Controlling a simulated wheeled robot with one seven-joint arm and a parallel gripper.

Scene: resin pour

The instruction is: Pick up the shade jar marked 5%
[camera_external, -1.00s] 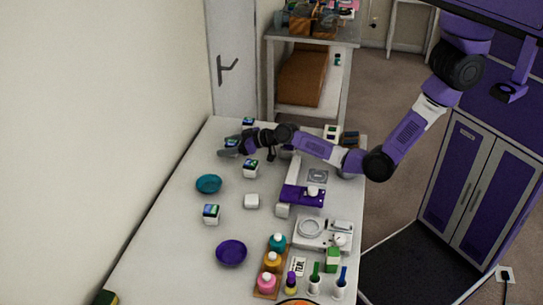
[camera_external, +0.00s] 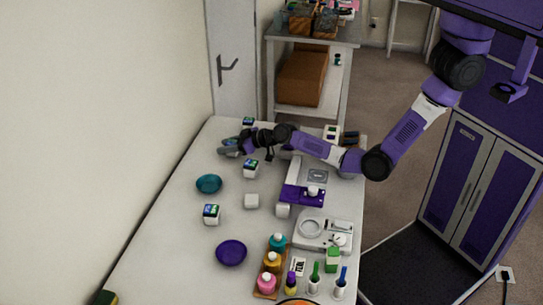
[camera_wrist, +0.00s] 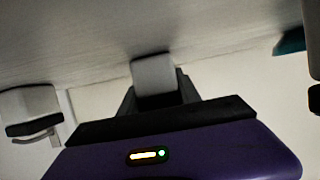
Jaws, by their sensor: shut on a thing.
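My gripper (camera_external: 231,147) is at the far left part of the table, shut on a small shade jar (camera_external: 234,139), which is mostly hidden by the fingers. The mark on it cannot be read. In the wrist view, a pale grey block (camera_wrist: 153,75) shows beyond my purple gripper body; I cannot tell whether it is a fingertip or the jar. Other jars with dark, coloured labels stand on the table: one behind (camera_external: 248,121), one in front to the right (camera_external: 251,168) and one nearer the camera (camera_external: 212,214). Their marks are too small to read.
A purple-and-white device (camera_external: 302,195), a scale (camera_external: 325,230) and a wooden rack of bottles (camera_external: 265,291) line the right side. The wall is close on the left.

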